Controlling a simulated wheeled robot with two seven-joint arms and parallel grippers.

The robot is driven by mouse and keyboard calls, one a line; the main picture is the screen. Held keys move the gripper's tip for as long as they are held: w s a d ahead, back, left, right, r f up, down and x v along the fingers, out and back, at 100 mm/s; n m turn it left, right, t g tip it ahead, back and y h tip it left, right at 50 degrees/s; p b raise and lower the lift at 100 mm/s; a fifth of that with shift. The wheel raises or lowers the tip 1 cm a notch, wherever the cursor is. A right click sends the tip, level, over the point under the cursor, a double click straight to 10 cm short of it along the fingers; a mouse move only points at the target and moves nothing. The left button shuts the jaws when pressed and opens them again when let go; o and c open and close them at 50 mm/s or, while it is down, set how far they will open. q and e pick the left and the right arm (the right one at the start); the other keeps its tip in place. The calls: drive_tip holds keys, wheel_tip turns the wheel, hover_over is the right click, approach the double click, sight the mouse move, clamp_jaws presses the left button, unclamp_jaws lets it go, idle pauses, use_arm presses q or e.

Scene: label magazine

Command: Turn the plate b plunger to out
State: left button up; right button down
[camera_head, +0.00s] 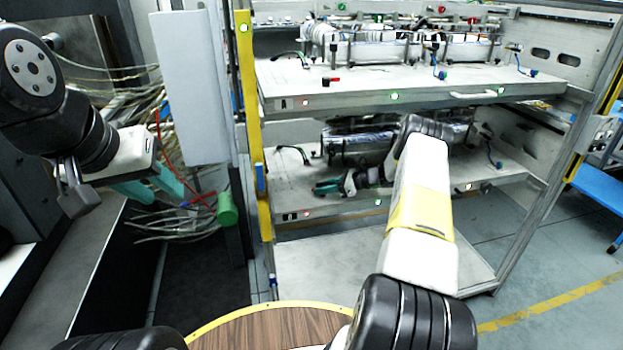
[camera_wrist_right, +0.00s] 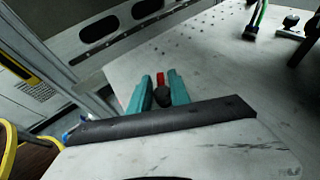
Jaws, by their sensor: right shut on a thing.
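My right gripper (camera_head: 326,187) is low over the left front of the lower plate (camera_head: 345,207). In the right wrist view its teal fingers (camera_wrist_right: 163,88) stand on both sides of a small plunger with a dark knob (camera_wrist_right: 162,97) and a red part, and are shut on it. In the head view the gripper hides this plunger. A similar plunger with a red handle (camera_head: 331,81) sits on the upper plate (camera_head: 350,92). My left gripper (camera_head: 165,192) is open and empty, at the left, away from the rack.
The upper plate hangs close above my right forearm. A yellow post (camera_head: 250,130) bounds the rack at the left. Loose cables and a green cylinder (camera_head: 227,208) are near my left gripper. A round wooden table (camera_head: 270,328) is at the front.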

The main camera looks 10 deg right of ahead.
drive_tip(key=c, duration=1.5)
unclamp_jaws()
drive_tip(key=shift+d+r, duration=0.1)
drive_tip(key=v, duration=0.7)
drive_tip(key=shift+s+d+r, duration=0.15)
drive_tip(key=shift+s+d, duration=0.05)
drive_tip(key=shift+d, duration=0.05)
